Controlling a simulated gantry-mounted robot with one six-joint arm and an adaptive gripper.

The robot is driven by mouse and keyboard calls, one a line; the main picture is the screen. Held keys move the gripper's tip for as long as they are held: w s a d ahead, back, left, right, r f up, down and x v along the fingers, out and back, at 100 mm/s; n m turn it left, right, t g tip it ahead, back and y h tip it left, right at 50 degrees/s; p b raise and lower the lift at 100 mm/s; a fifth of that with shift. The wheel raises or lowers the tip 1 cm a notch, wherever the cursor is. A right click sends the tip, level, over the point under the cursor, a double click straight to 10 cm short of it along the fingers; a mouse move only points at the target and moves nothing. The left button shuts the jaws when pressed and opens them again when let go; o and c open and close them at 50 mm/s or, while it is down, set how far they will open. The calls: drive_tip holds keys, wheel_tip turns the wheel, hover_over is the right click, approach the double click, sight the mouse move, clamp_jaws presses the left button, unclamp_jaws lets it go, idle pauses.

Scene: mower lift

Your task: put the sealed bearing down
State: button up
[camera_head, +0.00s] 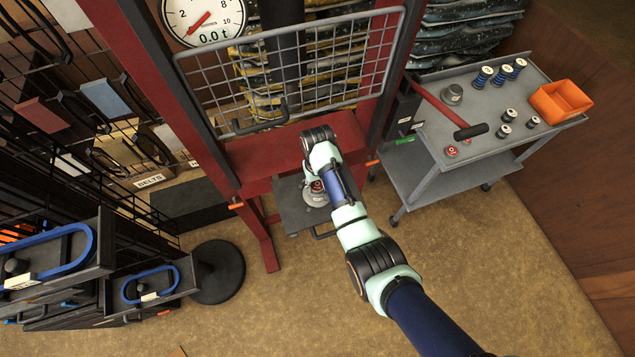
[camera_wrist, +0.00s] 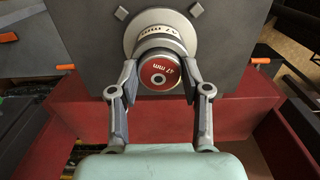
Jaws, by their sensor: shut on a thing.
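The sealed bearing (camera_wrist: 159,72), a short round metal piece with a red face marked "47 mm", is between the two fingers of my gripper (camera_wrist: 159,80) in the wrist view. My gripper is shut on its sides. Directly behind it is a pale round support (camera_wrist: 130,36) also marked "47 mm", on a dark grey plate (camera_wrist: 90,60). The bearing overlaps the support's middle; I cannot tell whether they touch. In the head view my gripper (camera_head: 316,186) is low over the support (camera_head: 315,199) on the press's grey plate (camera_head: 295,215), and the arm partly hides the bearing.
The red press frame (camera_head: 262,160) with a wire guard (camera_head: 290,75) and a dial gauge (camera_head: 203,20) stands around the plate. Dark racks stand at left.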

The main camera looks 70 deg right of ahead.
sight(317, 186)
drive_tip(key=shift+d+f, duration=0.1)
drive_tip(key=shift+f, duration=0.5)
drive_tip(key=o, duration=1)
drive_tip(key=shift+f, duration=0.1)
drive_tip(key=shift+o, duration=1.1)
drive_tip(key=shift+s+a+f, duration=0.1)
drive_tip(key=shift+s+a, duration=0.05)
drive_tip(key=shift+a, duration=0.1)
drive_tip(key=shift+d+r, duration=0.1)
drive_tip(key=shift+r, duration=0.15)
drive_tip(key=shift+r, duration=0.1)
wheel_tip(317, 186, up, 13)
drive_tip(key=p, duration=0.1)
